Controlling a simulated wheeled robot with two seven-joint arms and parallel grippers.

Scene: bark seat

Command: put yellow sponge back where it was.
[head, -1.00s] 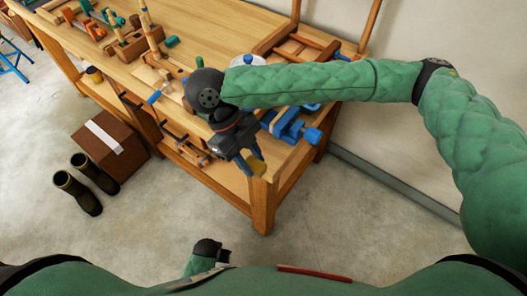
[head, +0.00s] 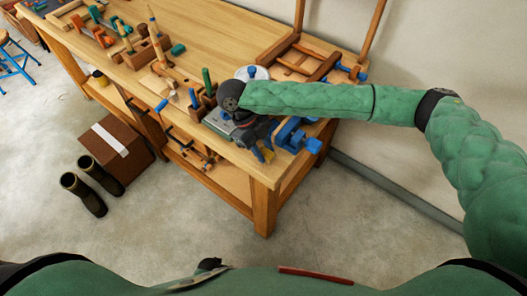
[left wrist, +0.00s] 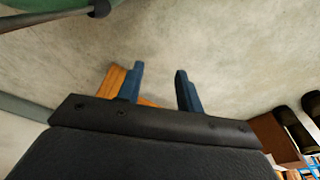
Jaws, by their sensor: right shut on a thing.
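The yellow sponge (head: 258,156) shows as a small yellow patch at the front edge of the workbench in the head view. My right gripper (head: 262,149) is shut on it, and the black wrist and hand hide much of it. The sponge is at the bench top's near edge, just left of the blue vise; I cannot tell whether it touches the wood. My left gripper (left wrist: 160,82) is open and empty over the floor in the left wrist view. In the head view only a bit of the left arm's dark wrist shows at the bottom.
The wooden workbench (head: 222,60) has a blue vise (head: 297,134) at its near right corner. A cardboard box (head: 122,148) and boots (head: 84,194) stand on the floor.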

